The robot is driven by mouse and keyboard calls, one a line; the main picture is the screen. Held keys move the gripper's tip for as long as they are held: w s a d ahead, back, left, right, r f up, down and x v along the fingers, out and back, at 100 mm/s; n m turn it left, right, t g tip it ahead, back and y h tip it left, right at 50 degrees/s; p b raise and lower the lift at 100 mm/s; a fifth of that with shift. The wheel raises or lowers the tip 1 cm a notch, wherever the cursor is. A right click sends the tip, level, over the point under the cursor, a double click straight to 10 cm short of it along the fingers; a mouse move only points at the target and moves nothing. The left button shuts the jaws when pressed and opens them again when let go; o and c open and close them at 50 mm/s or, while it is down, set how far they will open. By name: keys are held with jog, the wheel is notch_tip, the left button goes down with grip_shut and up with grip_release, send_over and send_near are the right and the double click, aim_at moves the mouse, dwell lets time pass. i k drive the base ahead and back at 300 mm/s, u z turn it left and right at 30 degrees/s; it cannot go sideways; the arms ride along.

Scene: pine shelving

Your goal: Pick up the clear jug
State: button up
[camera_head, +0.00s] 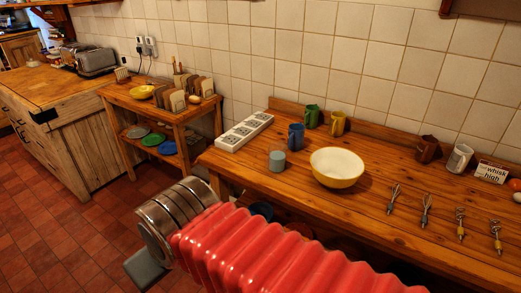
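A small clear vessel (277,159) with a pale blue-grey lower part stands on the pine worktop (385,225), left of the yellow bowl. A whitish, partly see-through-looking jug or mug (460,158) stands at the back right of the worktop. I cannot tell for sure which of these is the clear jug. My arm, with a red ribbed sleeve and a metal ribbed section, crosses the lower middle of the view. A grey block (148,270) shows at its left end, low and in front of the worktop, apart from both vessels. No gripper fingers can be made out.
A yellow bowl (337,168), blue mug (296,136), green mug (312,116), yellow mug (338,123) and brown jug (428,149) stand near the vessels. Several whisks (426,210) lie at right. A white box (245,131) lies at the left end. A side table (160,108) stands left.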

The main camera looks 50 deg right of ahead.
aim_at(275, 162)
jog(key=z, duration=0.5)
jog(key=i, duration=0.9)
jog(key=z, duration=0.55)
